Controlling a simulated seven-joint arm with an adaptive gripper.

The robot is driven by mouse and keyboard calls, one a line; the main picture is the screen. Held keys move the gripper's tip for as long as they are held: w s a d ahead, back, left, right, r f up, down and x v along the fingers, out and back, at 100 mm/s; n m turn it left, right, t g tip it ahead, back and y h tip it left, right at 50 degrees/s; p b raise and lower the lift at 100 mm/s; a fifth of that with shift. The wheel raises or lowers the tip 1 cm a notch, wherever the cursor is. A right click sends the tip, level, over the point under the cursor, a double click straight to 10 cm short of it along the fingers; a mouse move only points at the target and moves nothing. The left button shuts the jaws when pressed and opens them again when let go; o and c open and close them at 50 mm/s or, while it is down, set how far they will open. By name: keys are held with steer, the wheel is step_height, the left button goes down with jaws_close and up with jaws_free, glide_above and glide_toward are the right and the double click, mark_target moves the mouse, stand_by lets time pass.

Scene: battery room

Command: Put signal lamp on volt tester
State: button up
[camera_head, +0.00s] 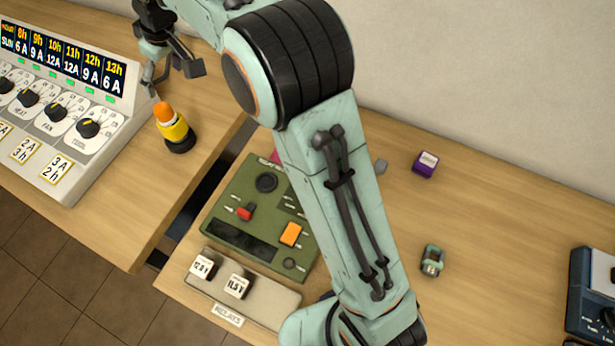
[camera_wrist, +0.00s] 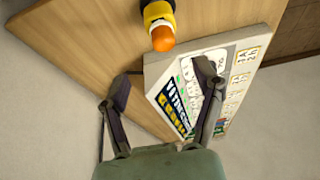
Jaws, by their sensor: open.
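The signal lamp (camera_head: 175,130) has an orange top, a yellow body and a black base. It stands upright on the left wooden table. It also shows in the wrist view (camera_wrist: 160,25), at the top edge and beyond the fingertips, with its base cut off. My gripper (camera_head: 172,75) is open and empty, near the lamp and apart from it, on its upper side in the head view. The wrist view shows both fingers (camera_wrist: 163,82) spread wide. I cannot tell surely which device is the volt tester; a dark blue device (camera_head: 583,300) is partly cut off at the right edge.
A white control panel (camera_head: 60,120) with dials stands left of the lamp. A green panel (camera_head: 232,205) and a relay tray (camera_head: 262,293) lie on the right table, partly behind my arm. A purple block (camera_head: 426,164) and a small green-grey part (camera_head: 432,261) lie there too. A gap separates the tables.

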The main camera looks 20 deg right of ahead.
steer(key=s+d+r+m+g+h, duration=0.1)
steer(key=s+d+r+m+h, duration=0.15)
steer(key=s+d, duration=0.95)
steer(key=s+d+f+m+g, duration=0.1)
steer(key=s+d+f+m, duration=0.1)
steer(key=s, duration=0.9)
steer(key=s+d+f+m+g, duration=0.1)
steer(key=s+d+f+m, duration=0.1)
steer(key=s, duration=0.9)
steer(key=shift+d+f+m, duration=0.2)
steer(key=shift+f+m, duration=0.25)
steer(key=shift+f, duration=0.3)
